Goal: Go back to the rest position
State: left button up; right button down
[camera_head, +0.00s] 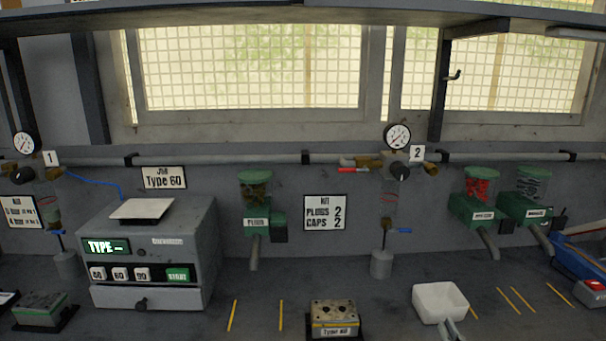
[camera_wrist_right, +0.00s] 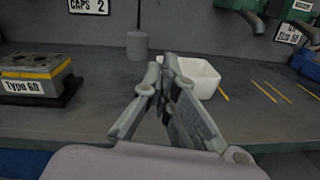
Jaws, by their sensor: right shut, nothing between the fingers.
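My right gripper (camera_wrist_right: 167,72) is shut and empty in the right wrist view, pointing over the bench's front edge toward a white square dish. In the head view its tip (camera_head: 449,327) shows at the bottom edge, just below the white dish (camera_head: 440,290). The dish also shows in the wrist view (camera_wrist_right: 200,72), partly hidden behind the fingers; whether they touch it I cannot tell. The valve block labelled Type 60 (camera_head: 334,312) sits on a dark base to the left of the dish, and also in the wrist view (camera_wrist_right: 35,70). My left gripper is not in view.
A grey machine (camera_head: 150,250) with buttons stands at the left, near another block (camera_head: 40,308). Green dispensers (camera_head: 255,190) hang along the back wall. A grey cylinder (camera_head: 381,263) stands behind the dish. Yellow lines mark clear bench.

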jog(key=s+a+f+m+g+h, duration=0.15)
jog(key=s+f+m+g, duration=0.4)
jog(key=m, duration=0.55)
jog(key=s+f+m+g+h, duration=0.25)
jog(key=s+f+m, duration=0.35)
jog(key=s+m, duration=0.4)
jog(key=s+a+f+m+g+y, duration=0.2)
jog(key=s+a+m+g, duration=0.2)
jog(key=s+m, duration=0.25)
jog(key=s+a+f+m+g+y, duration=0.25)
jog(key=s+a+m, duration=0.25)
jog(key=s, duration=0.3)
notch_tip(320, 180, down, 26)
jog(key=s+g, duration=0.2)
jog(key=s+d+f, duration=0.1)
jog(key=s+f, duration=0.6)
jog(key=s, duration=0.1)
jog(key=s+d+f, duration=0.2)
jog(key=s+f, duration=0.6)
jog(key=shift+d+f+n+g, duration=0.15)
jog(key=shift+d+n+g, duration=0.2)
jog(key=shift+g, duration=0.1)
jog(key=shift+s, duration=0.15)
